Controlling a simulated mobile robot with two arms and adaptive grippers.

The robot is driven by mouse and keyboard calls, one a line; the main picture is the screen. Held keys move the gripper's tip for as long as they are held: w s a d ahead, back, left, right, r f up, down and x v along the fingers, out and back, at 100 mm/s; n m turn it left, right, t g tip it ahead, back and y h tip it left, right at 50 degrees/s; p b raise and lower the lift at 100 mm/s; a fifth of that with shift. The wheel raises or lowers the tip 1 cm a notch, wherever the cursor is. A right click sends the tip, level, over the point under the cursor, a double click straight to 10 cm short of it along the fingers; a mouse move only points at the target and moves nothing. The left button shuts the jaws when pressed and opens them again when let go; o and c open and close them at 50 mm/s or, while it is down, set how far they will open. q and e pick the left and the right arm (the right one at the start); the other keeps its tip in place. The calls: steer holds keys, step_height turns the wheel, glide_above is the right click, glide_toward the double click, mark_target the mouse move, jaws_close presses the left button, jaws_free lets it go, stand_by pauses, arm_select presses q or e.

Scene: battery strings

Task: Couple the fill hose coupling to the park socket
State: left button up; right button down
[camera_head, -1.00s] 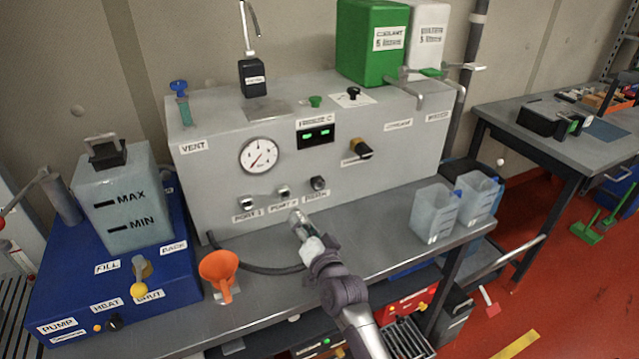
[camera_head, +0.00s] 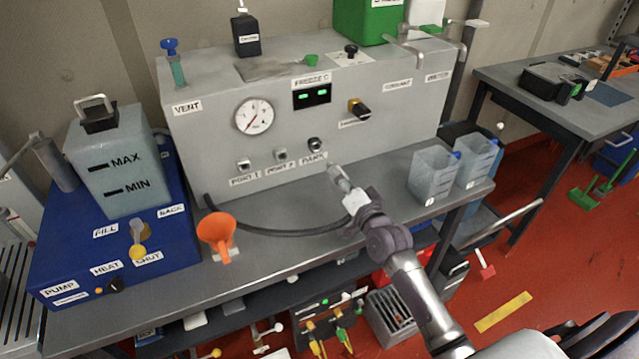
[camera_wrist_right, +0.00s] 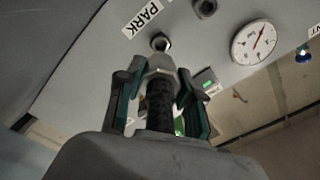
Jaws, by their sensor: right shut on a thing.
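The grey fill hose coupling (camera_head: 337,173) is in my right gripper (camera_head: 350,198), in front of the grey panel. Its black hose (camera_head: 285,232) runs along the bench to the panel's lower left. The park socket (camera_head: 315,145) is a round fitting on the panel, above the PARK label. The coupling's front end is below and right of the socket in the head view, apart from it. In the right wrist view the coupling (camera_wrist_right: 158,66) sits between the fingers of my right gripper (camera_wrist_right: 157,92), pointing toward the park socket (camera_wrist_right: 160,43). My left gripper is out of view.
Port 1 (camera_head: 243,165) and port 2 (camera_head: 280,155) are left of the park socket. Two clear jugs (camera_head: 433,172) stand to the right. The bench between is mostly clear.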

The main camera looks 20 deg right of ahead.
mark_target(330, 163)
steer(key=shift+d+r, duration=0.1)
steer(key=shift+d, duration=0.05)
steer(key=shift+a, duration=0.2)
steer(key=shift+r, duration=0.1)
steer(key=shift+w+d, duration=0.1)
steer(key=shift+w, duration=0.35)
steer(key=shift+w+b, duration=0.9)
steer(key=shift+w, duration=1.55)
steer(key=shift+p, duration=0.4)
steer(key=shift+w+a+b, duration=0.2)
steer(key=shift+w+b, duration=0.75)
steer(key=shift+w, duration=0.75)
